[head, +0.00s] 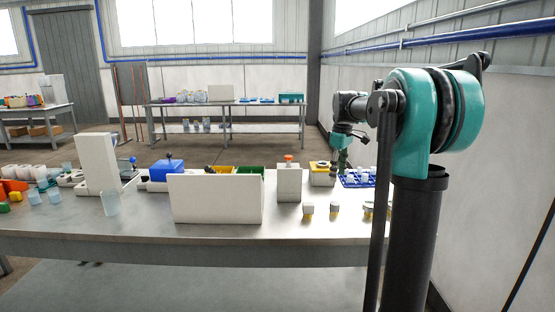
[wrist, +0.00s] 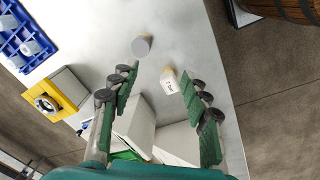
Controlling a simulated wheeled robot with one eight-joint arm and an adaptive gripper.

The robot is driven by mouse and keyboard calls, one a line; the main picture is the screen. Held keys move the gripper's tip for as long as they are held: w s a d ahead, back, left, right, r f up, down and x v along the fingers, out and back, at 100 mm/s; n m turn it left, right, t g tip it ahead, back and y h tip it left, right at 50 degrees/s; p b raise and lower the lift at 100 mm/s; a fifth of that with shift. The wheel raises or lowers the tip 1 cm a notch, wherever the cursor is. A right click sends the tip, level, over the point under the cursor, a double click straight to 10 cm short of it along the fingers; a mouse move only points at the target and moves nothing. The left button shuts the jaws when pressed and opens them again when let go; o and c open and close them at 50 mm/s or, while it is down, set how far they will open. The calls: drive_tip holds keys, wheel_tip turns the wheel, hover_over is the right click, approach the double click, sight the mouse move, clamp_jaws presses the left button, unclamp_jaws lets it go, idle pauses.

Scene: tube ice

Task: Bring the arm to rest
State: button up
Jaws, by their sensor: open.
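My arm reaches over the right end of the steel table (head: 140,225). My gripper (head: 343,166) hangs fingers down between a white box with a yellow top (head: 322,174) and a blue rack (head: 356,180). In the wrist view my gripper (wrist: 163,85) has its two green-padded fingers spread wide, with nothing held. A small white labelled jar (wrist: 169,82) shows in the gap between the fingers, and a grey-topped jar (wrist: 142,45) shows just beyond the fingertips. Both appear to stand on the table, below the fingers.
The blue rack also shows in the wrist view (wrist: 18,42). A white bin (head: 215,200) and a white box with an orange knob (head: 289,183) stand mid-table. A wooden barrel (wrist: 290,8) is beyond the table edge. The wall is close on the right.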

drive_tip(key=s+a+f+m+t, duration=0.1)
drive_tip(key=s+f+m, duration=0.4)
drive_tip(key=s+f, duration=0.7)
drive_tip(key=s+a+f+m+t, duration=0.1)
drive_tip(key=s+f+m, duration=0.4)
drive_tip(key=s+f, duration=0.7)
drive_tip(key=s+t, duration=0.1)
drive_tip(key=s, duration=0.6)
drive_tip(key=shift+s+a+f, duration=0.15)
drive_tip(key=shift+s+a, duration=0.2)
